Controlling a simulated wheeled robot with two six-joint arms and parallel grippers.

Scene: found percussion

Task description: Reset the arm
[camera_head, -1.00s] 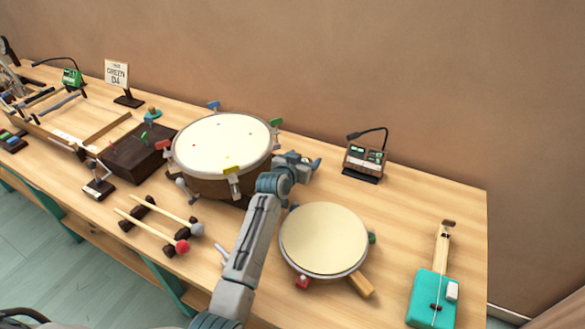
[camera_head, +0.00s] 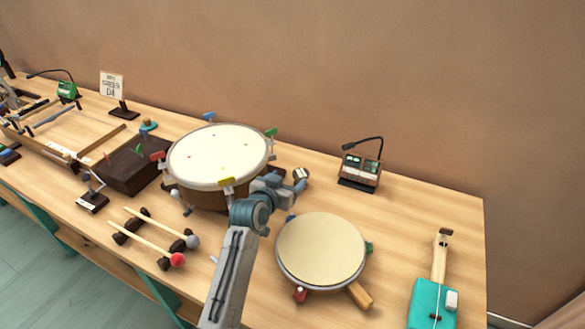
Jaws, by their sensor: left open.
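My left arm comes up from the bottom middle of the head view. Its left gripper (camera_head: 283,186) is between the large drum and the small round drum, above the table. The jaws are open and I see nothing held in them. The large drum (camera_head: 220,155), with a cream head and coloured clamps, is left of the gripper. The small round drum (camera_head: 321,249), with a wooden handle, is below and right of it. A small round object (camera_head: 301,173) is just beyond the gripper; I cannot tell what it is. My right gripper is out of view.
Two mallets (camera_head: 150,240) lie on dark rests at the left. A dark box (camera_head: 134,165) stands behind them. A device with a bent lamp (camera_head: 360,170) is at the back, and a teal stringed instrument (camera_head: 433,300) at the right. Bare table (camera_head: 415,215) lies between these.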

